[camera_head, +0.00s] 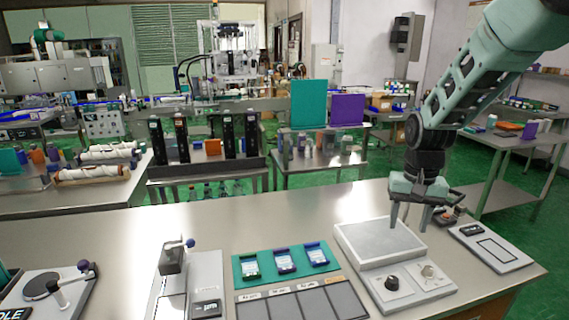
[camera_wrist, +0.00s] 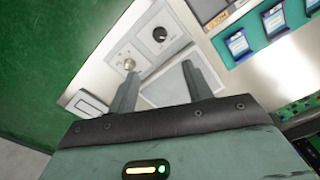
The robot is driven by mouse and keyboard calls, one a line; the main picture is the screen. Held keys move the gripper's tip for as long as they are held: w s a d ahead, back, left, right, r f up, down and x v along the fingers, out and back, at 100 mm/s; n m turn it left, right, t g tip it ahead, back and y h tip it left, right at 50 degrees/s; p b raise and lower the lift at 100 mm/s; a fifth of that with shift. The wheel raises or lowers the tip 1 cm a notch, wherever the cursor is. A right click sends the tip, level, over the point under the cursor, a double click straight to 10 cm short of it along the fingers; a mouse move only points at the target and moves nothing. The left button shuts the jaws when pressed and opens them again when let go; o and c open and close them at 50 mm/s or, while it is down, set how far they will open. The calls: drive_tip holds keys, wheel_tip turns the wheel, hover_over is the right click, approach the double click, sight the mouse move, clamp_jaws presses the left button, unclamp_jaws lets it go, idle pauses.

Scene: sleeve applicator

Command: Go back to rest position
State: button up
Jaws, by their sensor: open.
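My gripper (camera_head: 409,222) is open and empty. It hangs from my green arm at the right of the head view, pointing down above the white device with a flat plate (camera_head: 378,243) and two knobs. In the wrist view the two fingers of my gripper (camera_wrist: 158,88) stand apart, with the device's plate (camera_wrist: 165,92) between and beyond them. The device's dark knob (camera_wrist: 160,34) and pale knob (camera_wrist: 129,64) show past the fingers. Nothing is held between the fingers.
A teal mat (camera_head: 286,275) with several small labelled packs lies left of the device, with dark panels (camera_head: 300,303) in front. A flat pale device (camera_head: 490,246) lies at the right table edge. Lever tools (camera_head: 178,260) stand at the left. The table's far strip (camera_head: 230,212) is clear.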

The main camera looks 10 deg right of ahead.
drive_tip(key=s+a+r+n, duration=0.1)
drive_tip(key=s+a+n, duration=0.25)
drive_tip(key=a, duration=0.45)
drive_tip(key=s+a+r+n, duration=0.1)
drive_tip(key=s+a+n, duration=0.1)
drive_tip(key=s+a, duration=0.35)
drive_tip(key=s+a+r+n, duration=0.1)
drive_tip(key=s+a+n, duration=0.6)
drive_tip(key=s+a, duration=0.4)
drive_tip(key=s, duration=0.4)
drive_tip(key=shift+y, duration=0.3)
drive_tip(key=shift+s+n, duration=0.1)
drive_tip(key=shift+n, duration=0.15)
